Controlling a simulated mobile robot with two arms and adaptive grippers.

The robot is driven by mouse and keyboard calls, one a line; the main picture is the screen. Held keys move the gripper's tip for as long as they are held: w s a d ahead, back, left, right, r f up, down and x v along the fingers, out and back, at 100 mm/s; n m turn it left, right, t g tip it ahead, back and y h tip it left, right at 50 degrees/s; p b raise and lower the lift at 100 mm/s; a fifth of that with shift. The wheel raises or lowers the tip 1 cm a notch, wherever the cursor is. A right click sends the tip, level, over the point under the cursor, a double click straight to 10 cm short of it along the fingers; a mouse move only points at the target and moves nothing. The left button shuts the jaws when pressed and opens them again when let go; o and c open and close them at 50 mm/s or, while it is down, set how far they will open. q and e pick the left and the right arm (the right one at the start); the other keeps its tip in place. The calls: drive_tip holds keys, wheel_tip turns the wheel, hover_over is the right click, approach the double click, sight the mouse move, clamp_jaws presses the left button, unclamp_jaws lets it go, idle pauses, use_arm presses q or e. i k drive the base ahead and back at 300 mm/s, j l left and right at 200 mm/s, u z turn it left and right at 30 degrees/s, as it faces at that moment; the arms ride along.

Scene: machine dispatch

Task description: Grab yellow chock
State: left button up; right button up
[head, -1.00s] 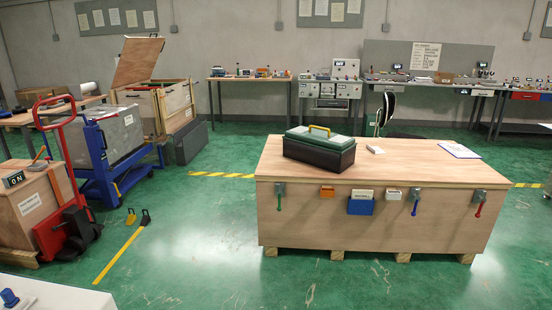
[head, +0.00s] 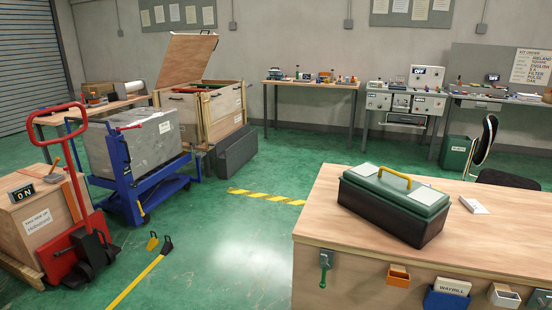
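A small yellow chock (head: 152,241) is on the green floor in the head view, left of the middle. It is close to the far end of a yellow floor line and in front of the blue lift cart (head: 136,190). A similar black piece (head: 167,245) is right beside it on the right; I cannot tell whether they touch. Neither of my grippers is in view.
A red pallet jack (head: 72,245) with a wooden crate (head: 32,215) stands at the left. A wooden bench (head: 325,225) bearing a green toolbox (head: 398,205) fills the right front. Green floor between them is clear.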

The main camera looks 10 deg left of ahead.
sight(154, 243)
drive_tip(key=i+j+u, duration=0.2)
drive_tip(key=i+u, duration=0.65)
drive_tip(key=i, duration=0.15)
drive_tip(key=i+u, duration=0.4)
drive_tip(key=i+l+u, duration=0.45)
drive_tip(key=i+j+z, duration=0.1)
drive_tip(key=i, duration=0.35)
drive_tip(key=i+j+z, duration=0.1)
drive_tip(key=i, duration=0.4)
drive_tip(key=i+j, duration=0.25)
drive_tip(key=i, duration=0.2)
drive_tip(key=i+j+z, duration=0.15)
drive_tip(key=i, duration=0.3)
